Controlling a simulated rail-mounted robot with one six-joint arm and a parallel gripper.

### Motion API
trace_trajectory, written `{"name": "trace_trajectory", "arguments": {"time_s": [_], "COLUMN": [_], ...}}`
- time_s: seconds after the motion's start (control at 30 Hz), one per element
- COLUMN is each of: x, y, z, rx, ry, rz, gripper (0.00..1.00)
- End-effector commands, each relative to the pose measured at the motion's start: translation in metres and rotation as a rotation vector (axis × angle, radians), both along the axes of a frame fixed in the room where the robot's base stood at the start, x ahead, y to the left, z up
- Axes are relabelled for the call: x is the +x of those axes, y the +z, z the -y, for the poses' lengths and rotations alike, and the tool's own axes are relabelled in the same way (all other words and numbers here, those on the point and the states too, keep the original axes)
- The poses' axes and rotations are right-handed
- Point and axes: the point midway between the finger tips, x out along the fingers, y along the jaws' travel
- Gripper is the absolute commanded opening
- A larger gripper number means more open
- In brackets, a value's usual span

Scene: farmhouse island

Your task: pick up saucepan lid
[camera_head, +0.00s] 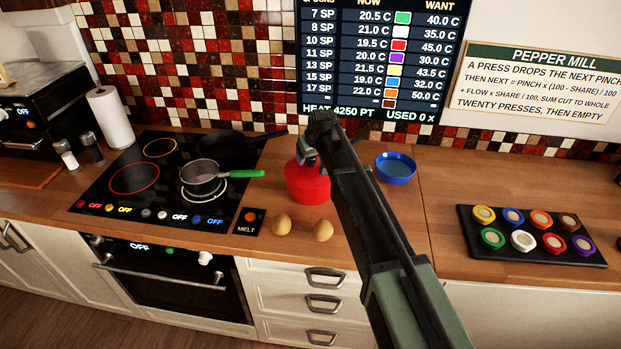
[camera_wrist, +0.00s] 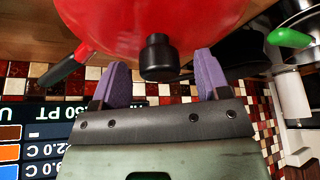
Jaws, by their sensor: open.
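The saucepan lid (camera_wrist: 125,22) is red and domed with a short black knob (camera_wrist: 158,60), seen close up in the wrist view. In the head view the red pan (camera_head: 308,184) stands on the counter right of the hob, its top partly hidden by my arm. A black handle (camera_wrist: 62,68) sticks out at its side in the wrist view. My gripper (camera_wrist: 160,72) is open, its two purple fingers on either side of the knob with a visible gap on each side. In the head view my gripper is mostly hidden behind my arm.
A blue bowl (camera_head: 396,168) stands right of the red pan. Two round tan items (camera_head: 323,231) lie in front of it. The hob (camera_head: 140,185) on the left holds a small pan with a green handle (camera_head: 246,173). A black tray (camera_head: 530,237) holds several coloured discs.

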Motion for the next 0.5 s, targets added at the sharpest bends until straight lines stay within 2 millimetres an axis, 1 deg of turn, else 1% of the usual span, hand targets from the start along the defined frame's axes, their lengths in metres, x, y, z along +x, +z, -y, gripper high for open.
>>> {"name": "trace_trajectory", "arguments": {"time_s": [0.03,0.23,0.27,0.5], "x": [0.003,0.0027,0.0027,0.0027], "y": [-0.0121,-0.0072,-0.0071,-0.007], "z": [-0.0015,-0.0017,-0.0017,-0.0017], "rx": [0.0,0.0,0.0,0.0], "ry": [0.0,0.0,0.0,0.0], "rz": [0.0,0.0,0.0,0.0], "gripper": [0.69,0.69,0.66,0.29]}}
